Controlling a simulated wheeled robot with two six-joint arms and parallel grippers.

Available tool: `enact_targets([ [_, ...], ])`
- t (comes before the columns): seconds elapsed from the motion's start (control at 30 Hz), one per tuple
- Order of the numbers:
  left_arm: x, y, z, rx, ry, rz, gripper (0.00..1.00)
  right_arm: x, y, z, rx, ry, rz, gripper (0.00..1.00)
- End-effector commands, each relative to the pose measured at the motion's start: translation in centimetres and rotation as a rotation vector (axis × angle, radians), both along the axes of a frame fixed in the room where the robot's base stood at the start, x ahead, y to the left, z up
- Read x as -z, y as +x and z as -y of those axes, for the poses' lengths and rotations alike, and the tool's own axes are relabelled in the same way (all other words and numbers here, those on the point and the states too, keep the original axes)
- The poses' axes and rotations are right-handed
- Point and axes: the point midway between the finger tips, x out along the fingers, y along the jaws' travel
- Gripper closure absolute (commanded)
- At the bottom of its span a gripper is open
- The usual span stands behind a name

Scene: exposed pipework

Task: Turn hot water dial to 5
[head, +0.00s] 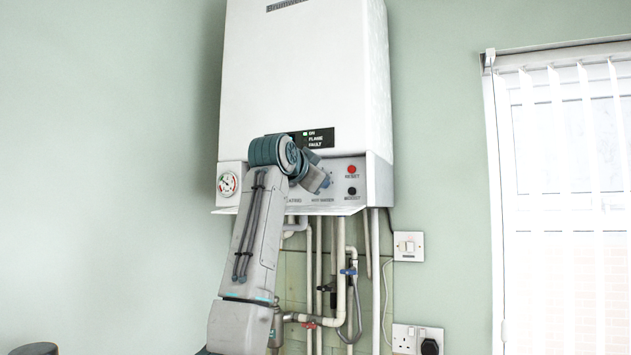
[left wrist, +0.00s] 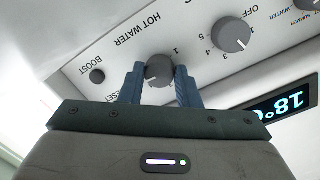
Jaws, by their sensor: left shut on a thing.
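The white boiler (head: 305,75) hangs on the wall, with a control panel along its lower front. The hot water dial (left wrist: 159,69) is a dark grey round knob under the HOT WATER lettering, which appears upside down in the left wrist view. My left gripper (left wrist: 160,80) is shut on this dial, one blue finger on each side. A "1" shows beside the dial; its pointer mark cannot be made out. In the head view my left gripper (head: 322,183) is at the panel and hides the dial. My right gripper is in neither view.
A second grey dial (left wrist: 231,35) with OFF and numbers sits beside it. The black boost button (left wrist: 97,76) is close by, and the red reset button (head: 351,169) is on the panel. Pipes (head: 340,265) run below the boiler; a gauge (head: 228,183) is at left.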

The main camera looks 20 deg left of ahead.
Motion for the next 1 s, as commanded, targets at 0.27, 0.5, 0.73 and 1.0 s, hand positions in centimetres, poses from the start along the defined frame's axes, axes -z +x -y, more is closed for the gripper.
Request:
enact_targets([
  [0.27,0.0,-0.01,0.11,0.001,0.177,0.025,0.93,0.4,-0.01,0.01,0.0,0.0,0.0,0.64],
  [0.5,0.0,-0.01,0.12,0.001,0.261,0.037,0.93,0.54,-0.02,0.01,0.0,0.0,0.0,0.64],
  [0.73,-0.01,0.01,0.12,0.001,0.287,0.04,0.93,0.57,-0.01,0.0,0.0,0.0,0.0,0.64],
  [1.0,0.0,0.01,0.12,0.001,0.288,0.04,0.93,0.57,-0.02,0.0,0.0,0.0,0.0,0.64],
])
